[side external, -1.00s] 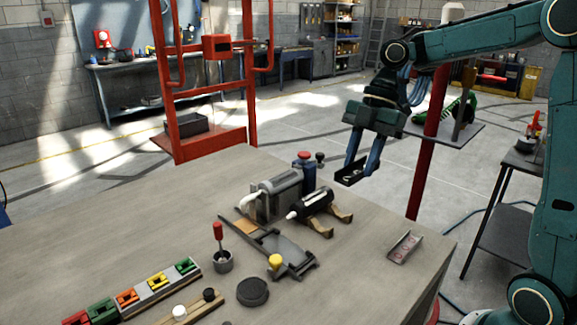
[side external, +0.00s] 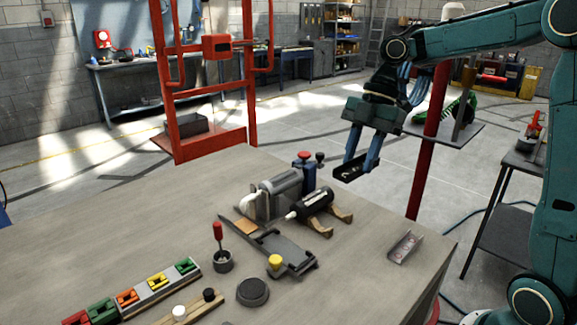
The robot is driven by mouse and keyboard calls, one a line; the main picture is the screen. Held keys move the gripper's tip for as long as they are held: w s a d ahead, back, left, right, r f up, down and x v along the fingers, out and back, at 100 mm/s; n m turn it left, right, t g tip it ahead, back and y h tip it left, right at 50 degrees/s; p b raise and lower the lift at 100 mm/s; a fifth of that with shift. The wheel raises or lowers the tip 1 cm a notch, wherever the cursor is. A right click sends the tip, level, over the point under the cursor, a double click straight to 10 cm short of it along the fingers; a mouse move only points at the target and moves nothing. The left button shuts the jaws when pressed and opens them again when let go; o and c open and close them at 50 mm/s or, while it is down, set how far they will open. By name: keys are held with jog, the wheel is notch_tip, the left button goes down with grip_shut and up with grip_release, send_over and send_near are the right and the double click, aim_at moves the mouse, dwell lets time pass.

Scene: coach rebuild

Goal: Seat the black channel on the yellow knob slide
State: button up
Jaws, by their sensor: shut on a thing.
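My gripper (side external: 357,167) is at the upper centre right of the side view, in the air beyond the far right edge of the table. Its fingers point down and are shut on the black channel (side external: 347,172), a short dark piece held between the fingertips. The yellow knob (side external: 276,260) stands at the near end of a dark flat slide (side external: 284,246) that lies on the table. The held channel is well apart from the slide, up and to its right. The fingers partly hide the channel.
Beside the slide are a black cylinder on wooden cradles (side external: 316,203), a grey motor-like unit (side external: 277,195) and a blue post (side external: 306,172). A small grey channel tray (side external: 405,247) lies to the right. A red-handled tool in a cup (side external: 221,255) and black disc (side external: 252,292) are near.

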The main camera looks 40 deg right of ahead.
jog(key=shift+w+a+f+m, duration=0.3)
jog(key=shift+a+m, duration=0.1)
jog(key=shift+a, duration=0.1)
jog(key=w+a+f+m+t+h, duration=0.1)
jog(key=w+a+f+m+t, duration=0.2)
jog(key=w+a+f+m, duration=0.3)
jog(key=m+t+h, duration=0.1)
jog(key=m+h, duration=0.2)
jog(key=m, duration=0.8)
send_over(281, 247)
jog(key=s, duration=0.2)
jog(key=shift+s+x, duration=0.25)
jog(key=shift+x, duration=0.8)
jog(key=shift+s+x, duration=0.2)
jog(key=shift+x, duration=0.85)
jog(key=shift+d+f, duration=0.1)
jog(key=shift+f, duration=0.2)
jog(key=shift+f, duration=2.3)
jog(key=shift+f, duration=1)
jog(key=o, duration=1.5)
jog(key=shift+c, duration=0.2)
